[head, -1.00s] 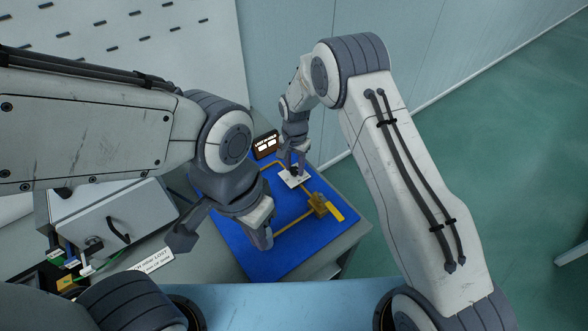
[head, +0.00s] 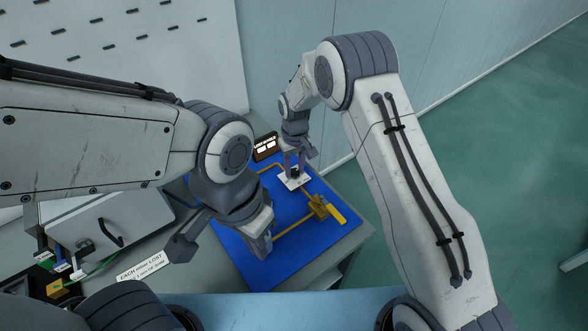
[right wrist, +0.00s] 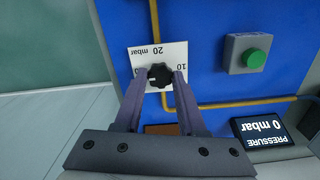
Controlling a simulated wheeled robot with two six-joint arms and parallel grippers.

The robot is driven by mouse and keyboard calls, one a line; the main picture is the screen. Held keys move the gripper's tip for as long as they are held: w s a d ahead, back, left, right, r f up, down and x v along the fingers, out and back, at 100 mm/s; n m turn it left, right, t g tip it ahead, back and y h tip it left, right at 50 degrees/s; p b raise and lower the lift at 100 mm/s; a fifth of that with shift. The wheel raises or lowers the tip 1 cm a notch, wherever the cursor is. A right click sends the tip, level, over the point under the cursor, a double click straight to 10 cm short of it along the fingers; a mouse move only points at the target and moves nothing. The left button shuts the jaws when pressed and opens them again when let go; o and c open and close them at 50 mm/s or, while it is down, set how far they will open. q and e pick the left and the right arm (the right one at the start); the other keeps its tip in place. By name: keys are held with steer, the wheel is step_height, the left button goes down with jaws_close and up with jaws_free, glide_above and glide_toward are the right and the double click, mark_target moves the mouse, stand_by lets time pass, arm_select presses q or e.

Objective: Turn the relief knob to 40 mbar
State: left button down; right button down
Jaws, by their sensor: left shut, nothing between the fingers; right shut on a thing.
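The relief knob (right wrist: 159,76) is small, black and lobed. It sits on a white dial plate (right wrist: 144,53) whose visible marks read 20 mbar and 10; the rest of the scale is covered. In the right wrist view my right gripper (right wrist: 160,78) is shut on the knob, one finger on each side. In the head view the right gripper (head: 296,172) is over the white plate (head: 291,184), and the knob there is mostly hidden. I cannot tell the knob's exact setting. My left gripper (head: 268,247) is shut and empty over the blue panel's left part.
The blue panel (head: 290,265) carries yellow pipes and a brass valve (head: 318,206) with a yellow handle. A green button (right wrist: 254,58) on a grey box and a display (right wrist: 264,130) reading PRESSURE 0 mbar are beside the knob. A grey box (head: 100,235) stands at left.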

steer(key=n, duration=0.4)
steer(key=shift+s+n+b, duration=0.1)
steer(key=shift+n+b, duration=0.2)
steer(key=shift+b, duration=0.05)
steer(key=n, duration=0.4)
steer(key=shift+n, duration=0.3)
steer(key=n, duration=0.4)
steer(key=shift+b, duration=0.35)
steer(key=shift+n, duration=2.2)
steer(key=shift+s+f, duration=0.1)
steer(key=c, duration=0.5)
jaws_free()
